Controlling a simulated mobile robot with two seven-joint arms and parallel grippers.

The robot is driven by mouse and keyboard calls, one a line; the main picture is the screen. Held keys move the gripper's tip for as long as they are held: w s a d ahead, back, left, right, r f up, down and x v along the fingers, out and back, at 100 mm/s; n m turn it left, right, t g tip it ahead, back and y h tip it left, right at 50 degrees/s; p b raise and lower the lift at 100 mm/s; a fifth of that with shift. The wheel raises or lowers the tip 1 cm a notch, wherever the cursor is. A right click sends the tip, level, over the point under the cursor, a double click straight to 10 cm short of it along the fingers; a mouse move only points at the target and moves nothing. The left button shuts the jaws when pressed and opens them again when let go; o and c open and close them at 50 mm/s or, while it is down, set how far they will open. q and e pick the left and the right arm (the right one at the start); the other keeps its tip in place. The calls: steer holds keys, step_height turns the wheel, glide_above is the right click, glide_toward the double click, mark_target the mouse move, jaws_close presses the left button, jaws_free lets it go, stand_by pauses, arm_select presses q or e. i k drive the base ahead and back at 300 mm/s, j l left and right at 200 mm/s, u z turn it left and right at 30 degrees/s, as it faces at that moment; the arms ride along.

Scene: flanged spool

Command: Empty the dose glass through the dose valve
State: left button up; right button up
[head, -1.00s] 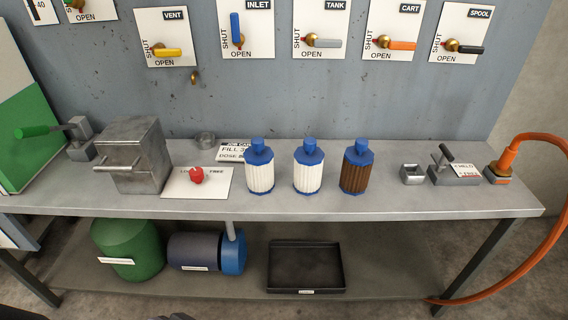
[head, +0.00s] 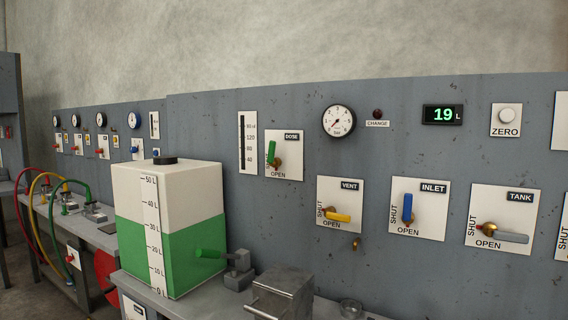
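The dose glass (head: 248,143) is a narrow white plate with a dark upright column and a scale in ml, on the grey panel. I cannot make out a liquid level in it. Right of it is the DOSE plate (head: 290,165) with the dose valve's green handle (head: 271,153). That handle stands upright on the plate's left side, above the word OPEN, not lying along it. Neither of my grippers is in view.
A tank (head: 170,200) with green up to about 30 L stands at the panel's left. Yellow VENT handle (head: 337,217) and grey TANK handle (head: 511,237) lie level; blue INLET handle (head: 407,207) is upright.

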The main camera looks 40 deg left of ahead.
mark_target(275, 162)
steer(key=u, duration=1)
steer(key=z, duration=0.45)
steer(key=j+z, duration=0.15)
steer(key=z, duration=0.3)
steer(key=j+z, duration=0.1)
steer(key=z, duration=0.35)
steer(key=j+z, duration=0.35)
steer(key=k+j+z, duration=0.15)
steer(key=z, duration=0.25)
steer(key=k+j+z, duration=0.25)
steer(key=j, duration=0.15)
steer(key=k+j+z, duration=0.1)
steer(key=j+z, duration=0.15)
steer(key=k+j+z, duration=0.2)
steer(key=k+j, duration=0.35)
steer(key=j, duration=0.15)
